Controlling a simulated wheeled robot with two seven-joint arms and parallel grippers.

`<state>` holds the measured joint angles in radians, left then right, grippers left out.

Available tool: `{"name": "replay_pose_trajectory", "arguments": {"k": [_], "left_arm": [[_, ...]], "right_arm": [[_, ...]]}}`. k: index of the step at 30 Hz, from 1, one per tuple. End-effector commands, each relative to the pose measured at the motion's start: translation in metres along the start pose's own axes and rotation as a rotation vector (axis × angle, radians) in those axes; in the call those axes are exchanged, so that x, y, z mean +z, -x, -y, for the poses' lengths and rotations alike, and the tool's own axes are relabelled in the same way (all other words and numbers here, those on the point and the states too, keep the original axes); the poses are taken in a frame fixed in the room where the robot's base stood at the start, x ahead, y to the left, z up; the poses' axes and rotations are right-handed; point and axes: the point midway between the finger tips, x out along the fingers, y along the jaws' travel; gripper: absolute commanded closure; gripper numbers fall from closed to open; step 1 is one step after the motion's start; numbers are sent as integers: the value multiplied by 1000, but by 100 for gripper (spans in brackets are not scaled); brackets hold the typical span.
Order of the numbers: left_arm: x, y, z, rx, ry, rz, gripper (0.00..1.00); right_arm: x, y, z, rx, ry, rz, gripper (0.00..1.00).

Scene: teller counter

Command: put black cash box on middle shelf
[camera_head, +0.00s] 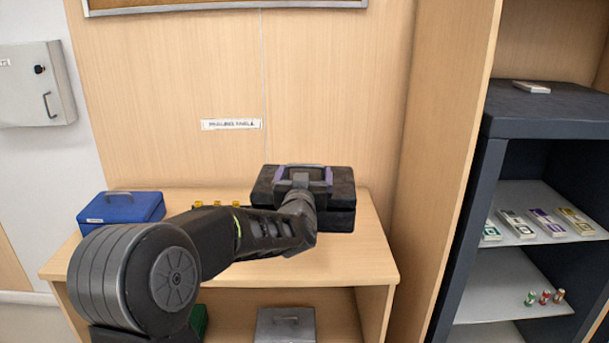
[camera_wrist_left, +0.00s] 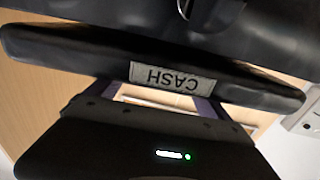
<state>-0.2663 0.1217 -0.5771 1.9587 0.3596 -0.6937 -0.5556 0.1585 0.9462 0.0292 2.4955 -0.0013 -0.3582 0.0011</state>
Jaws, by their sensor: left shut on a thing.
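The black cash box (camera_head: 342,196) is over the back right of the wooden unit's top in the head view. My left gripper (camera_head: 303,176), with purple-edged fingers, is shut on it from above. In the left wrist view the box (camera_wrist_left: 60,50) is close and large, with a white CASH label (camera_wrist_left: 172,77) upside down. I cannot tell whether the box touches the wooden top. The dark shelf unit at the right has a shelf with banknote bundles (camera_head: 510,202) and a lower shelf (camera_head: 490,290) holding several small rolls. My right gripper is not in view.
A blue cash box (camera_head: 120,207) sits on the left of the wooden top (camera_head: 350,265). A grey box (camera_head: 285,326) and a partly hidden green one are below. A tall wooden panel (camera_head: 440,150) stands between the box and the dark unit. The lower dark shelf is clear at its left.

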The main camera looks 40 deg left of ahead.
Motion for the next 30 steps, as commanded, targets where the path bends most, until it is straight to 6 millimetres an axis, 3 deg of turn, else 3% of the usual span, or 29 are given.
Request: {"name": "replay_pose_trajectory", "arguments": {"k": [4,16,26,30], "left_arm": [[-14,0,0,3,3,-16,81],[-8,15,-34,117,3,-14,81],[25,42,-82,283,2,-13,81],[46,60,-108,376,2,-13,81]], "right_arm": [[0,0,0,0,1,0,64],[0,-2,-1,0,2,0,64],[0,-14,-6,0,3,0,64],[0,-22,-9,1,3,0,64]]}}
